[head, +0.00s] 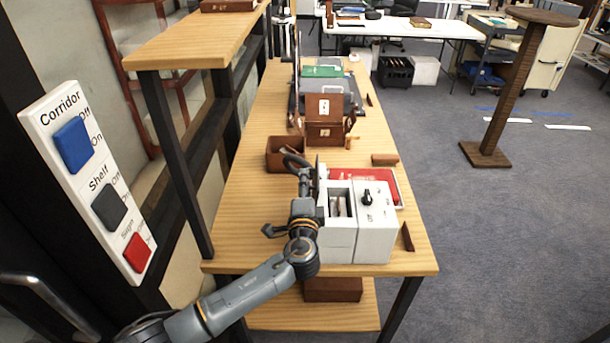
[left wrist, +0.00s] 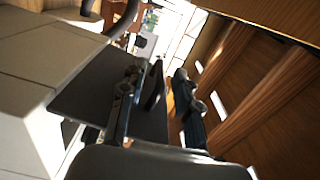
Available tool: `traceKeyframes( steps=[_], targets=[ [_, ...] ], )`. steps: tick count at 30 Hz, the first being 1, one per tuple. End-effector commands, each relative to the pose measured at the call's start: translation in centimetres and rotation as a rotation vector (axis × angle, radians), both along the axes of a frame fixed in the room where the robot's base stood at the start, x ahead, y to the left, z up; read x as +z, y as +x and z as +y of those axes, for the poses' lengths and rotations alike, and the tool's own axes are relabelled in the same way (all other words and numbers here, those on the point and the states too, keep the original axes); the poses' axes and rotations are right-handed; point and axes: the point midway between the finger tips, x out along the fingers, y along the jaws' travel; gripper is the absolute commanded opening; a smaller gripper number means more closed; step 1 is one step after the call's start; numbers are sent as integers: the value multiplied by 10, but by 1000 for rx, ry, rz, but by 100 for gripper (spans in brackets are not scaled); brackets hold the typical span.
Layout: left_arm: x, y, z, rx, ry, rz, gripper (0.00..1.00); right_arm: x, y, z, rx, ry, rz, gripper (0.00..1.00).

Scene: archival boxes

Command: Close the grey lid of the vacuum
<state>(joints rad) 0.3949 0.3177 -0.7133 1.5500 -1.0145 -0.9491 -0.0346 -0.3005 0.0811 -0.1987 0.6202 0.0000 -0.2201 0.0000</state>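The vacuum (head: 377,232) is a white box-shaped machine with a black knob, near the front end of the long wooden table. An open slot shows in its top left part. Its grey lid (head: 321,182) stands raised, seen nearly edge-on at the left side of the machine. In the left wrist view the lid is a dark flat panel (left wrist: 85,92) beside the white body. My left gripper (head: 305,178) is at the lid's left side. In the left wrist view its fingers (left wrist: 160,98) are apart, with a dark tab of the lid between them; contact is unclear. My right gripper is out of view.
A red tray (head: 388,178) lies behind the vacuum, and a small brown bin (head: 283,156) and a brown box (head: 324,130) stand farther back. A wooden shelf (head: 190,45) and a switch panel (head: 88,185) are at left. The floor at right is mostly free.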

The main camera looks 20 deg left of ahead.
Motion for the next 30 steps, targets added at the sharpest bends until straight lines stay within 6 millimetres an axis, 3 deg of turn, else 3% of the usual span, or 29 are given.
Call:
traceKeyframes(
  steps=[6,15,20,30],
  targets=[
    [0,17,4,0,-1,1,32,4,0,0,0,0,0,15],
    [-1,19,5,-1,-2,0,32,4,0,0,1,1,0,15],
    [-1,19,5,-1,-1,1,1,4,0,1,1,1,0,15],
    [-1,19,5,-2,-1,1,0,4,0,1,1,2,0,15]
  ],
)
